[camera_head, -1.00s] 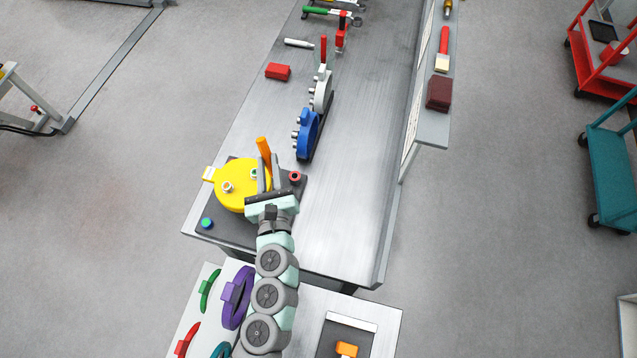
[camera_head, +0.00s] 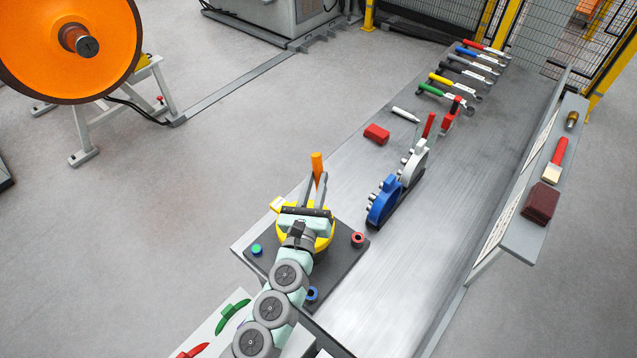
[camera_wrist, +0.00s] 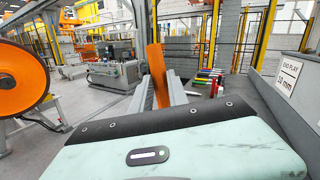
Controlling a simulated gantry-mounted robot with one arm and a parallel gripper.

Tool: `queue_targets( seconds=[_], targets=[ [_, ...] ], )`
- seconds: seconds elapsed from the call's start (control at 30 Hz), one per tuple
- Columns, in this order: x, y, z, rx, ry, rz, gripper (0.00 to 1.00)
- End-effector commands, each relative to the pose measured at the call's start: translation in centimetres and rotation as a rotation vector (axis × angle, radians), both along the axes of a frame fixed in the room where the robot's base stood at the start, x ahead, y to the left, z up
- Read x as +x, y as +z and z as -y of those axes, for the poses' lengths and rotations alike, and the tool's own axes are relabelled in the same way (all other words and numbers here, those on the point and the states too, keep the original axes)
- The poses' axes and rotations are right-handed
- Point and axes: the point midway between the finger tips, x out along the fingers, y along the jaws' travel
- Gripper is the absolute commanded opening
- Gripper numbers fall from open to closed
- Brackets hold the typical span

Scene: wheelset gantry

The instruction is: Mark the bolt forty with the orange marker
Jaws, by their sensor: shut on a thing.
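My gripper (camera_head: 313,190) is shut on the orange marker (camera_head: 317,168), which stands upright between the fingers, its top above them. In the wrist view the marker (camera_wrist: 157,75) stands between the two grey fingers (camera_wrist: 157,94). The gripper is over the yellow round part (camera_head: 322,240) on the dark base plate (camera_head: 262,268). My arm and gripper hide much of the yellow part, and no bolt on it shows clearly now. I cannot tell which bolt is forty, nor whether the marker's lower end touches anything.
A blue part (camera_head: 383,205) and a grey part (camera_head: 415,165) with bolts stand further up the bench (camera_head: 455,175). A red block (camera_head: 376,134) and white marker (camera_head: 405,114) lie beyond. A red ring (camera_head: 357,239) and green button (camera_head: 256,249) sit on the base plate. A shelf (camera_head: 522,236) runs along the right.

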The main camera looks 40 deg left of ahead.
Motion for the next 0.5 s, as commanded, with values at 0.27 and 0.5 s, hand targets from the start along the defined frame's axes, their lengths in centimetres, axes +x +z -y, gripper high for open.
queue_targets(
  seconds=[0.27, 0.5],
  targets=[
    [0.0, -3.0, 0.1, 0.001, -0.002, -0.001, 0.00],
    [0.0, -5.0, 0.1, 0.001, -0.001, -0.002, 0.00]
  ],
)
